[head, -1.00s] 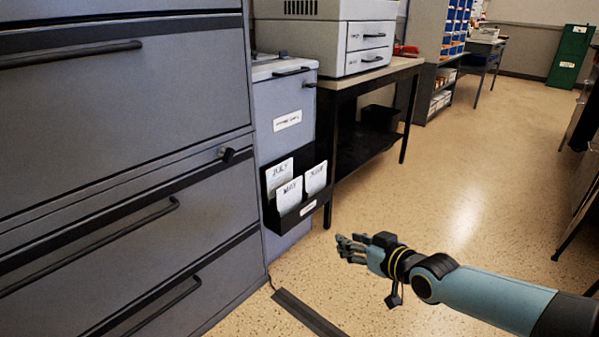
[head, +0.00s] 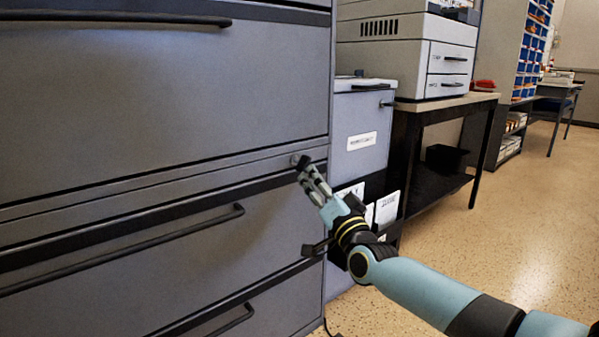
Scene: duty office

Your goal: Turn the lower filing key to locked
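The lower filing key (head: 296,159) is at the right end of the grey filing cabinet (head: 170,95), on the strip between two drawers. Only a small part of it shows; my fingers cover the rest, so its turn position is hidden. My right gripper (head: 305,165) reaches up from the lower right with its fingertips at the key. I cannot tell whether the fingers are closed on it or only beside it. My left gripper is not in view.
Long drawer handles (head: 130,250) stick out from the cabinet front below the key. A narrow grey cabinet (head: 362,115) with a card holder stands just right. A printer (head: 425,55) sits on a table behind. Floor (head: 500,235) at right is clear.

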